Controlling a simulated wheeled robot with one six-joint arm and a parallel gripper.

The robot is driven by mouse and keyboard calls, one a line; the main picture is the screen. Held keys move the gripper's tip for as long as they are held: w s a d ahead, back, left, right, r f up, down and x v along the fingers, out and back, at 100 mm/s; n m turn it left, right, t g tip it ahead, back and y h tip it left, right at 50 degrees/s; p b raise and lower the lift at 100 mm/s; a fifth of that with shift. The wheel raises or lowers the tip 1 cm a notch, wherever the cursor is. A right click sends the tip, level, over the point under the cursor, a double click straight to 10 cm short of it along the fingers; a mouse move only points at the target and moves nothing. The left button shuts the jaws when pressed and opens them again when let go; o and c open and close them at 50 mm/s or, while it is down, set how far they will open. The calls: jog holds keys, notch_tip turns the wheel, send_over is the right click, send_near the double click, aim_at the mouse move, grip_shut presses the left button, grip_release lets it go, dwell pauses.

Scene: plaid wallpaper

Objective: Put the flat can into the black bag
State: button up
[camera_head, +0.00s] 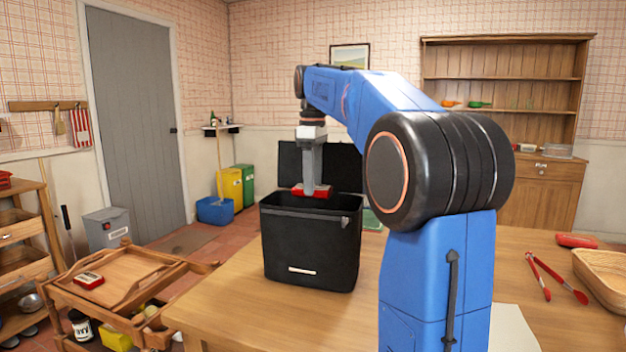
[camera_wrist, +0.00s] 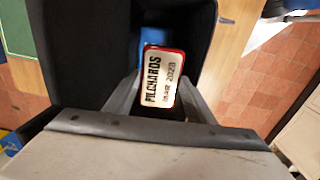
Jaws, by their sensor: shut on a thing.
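The flat can (camera_head: 312,190) is red with a pale top. In the wrist view the flat can (camera_wrist: 162,78) shows lettering that reads "PILCHARDS". My gripper (camera_head: 312,186) is shut on it and points down over the mouth of the black bag. The black bag (camera_head: 310,250) is box-shaped and stands on the wooden table with its lid open at the back. In the wrist view the dark bag walls (camera_wrist: 85,50) lie around and below the can. The can is at about the height of the bag's rim. The bag's floor is mostly hidden.
A wooden trolley (camera_head: 125,285) at the left holds another red tin (camera_head: 89,280). A wooden dresser (camera_head: 540,190) stands behind.

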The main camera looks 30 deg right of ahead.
dwell(0.3)
jog(key=o, duration=1.2)
jog(key=shift+r, duration=0.1)
jog(key=shift+r, duration=3.7)
